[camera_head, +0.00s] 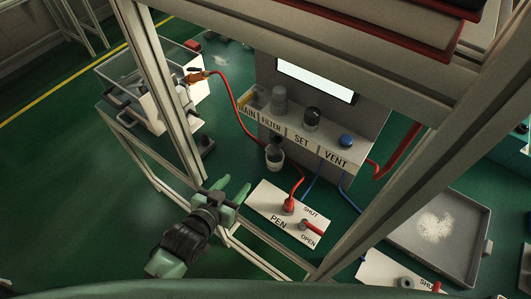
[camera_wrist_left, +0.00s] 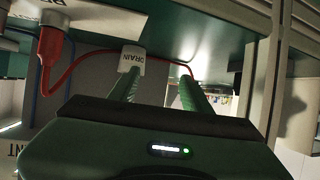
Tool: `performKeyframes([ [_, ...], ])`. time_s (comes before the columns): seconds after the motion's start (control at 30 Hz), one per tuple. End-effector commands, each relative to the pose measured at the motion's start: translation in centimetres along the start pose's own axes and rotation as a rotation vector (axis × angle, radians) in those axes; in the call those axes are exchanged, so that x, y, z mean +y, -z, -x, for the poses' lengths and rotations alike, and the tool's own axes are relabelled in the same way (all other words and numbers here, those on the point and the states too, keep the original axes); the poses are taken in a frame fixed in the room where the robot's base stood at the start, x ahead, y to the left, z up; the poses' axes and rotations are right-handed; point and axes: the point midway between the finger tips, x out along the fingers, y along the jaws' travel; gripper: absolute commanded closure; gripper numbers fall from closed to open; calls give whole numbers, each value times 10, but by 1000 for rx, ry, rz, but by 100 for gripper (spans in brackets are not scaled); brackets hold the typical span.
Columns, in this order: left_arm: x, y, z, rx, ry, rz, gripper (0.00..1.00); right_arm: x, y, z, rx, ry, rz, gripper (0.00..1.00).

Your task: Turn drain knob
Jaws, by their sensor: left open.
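The panel (camera_head: 318,142) carries a row of labels, the leftmost partly hidden and ending in AIN, then FILTER, SET and VENT. My right gripper is not in view.
A frame post (camera_head: 165,90) stands left of the panel. A white plate marked OPEN and SHUT (camera_head: 262,203) with a red handle lies right of my gripper. A red hose (camera_head: 238,112) loops near the panel. A grey tray (camera_head: 460,222) is at right.

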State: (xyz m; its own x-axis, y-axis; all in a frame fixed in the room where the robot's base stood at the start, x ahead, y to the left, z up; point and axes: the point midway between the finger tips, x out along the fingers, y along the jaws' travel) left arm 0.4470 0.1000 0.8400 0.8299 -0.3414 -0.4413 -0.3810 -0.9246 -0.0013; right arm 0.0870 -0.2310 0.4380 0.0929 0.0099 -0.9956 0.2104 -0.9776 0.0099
Motion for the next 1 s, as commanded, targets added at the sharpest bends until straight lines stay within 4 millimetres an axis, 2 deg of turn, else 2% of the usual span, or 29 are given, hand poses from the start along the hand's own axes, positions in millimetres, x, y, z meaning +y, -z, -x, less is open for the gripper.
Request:
performKeyframes([
  [0.2, 14, 23, -13, 193, -74, -26, 52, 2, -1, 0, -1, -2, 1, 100],
  [0.4, 28, 42, -13, 385, -161, -43, 52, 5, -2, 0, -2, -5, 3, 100],
  [0.63, 35, 52, -13, 459, -196, -45, 52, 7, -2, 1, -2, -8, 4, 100],
  [1.0, 45, 77, -62, 458, -195, -45, 52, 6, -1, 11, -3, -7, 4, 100],
])
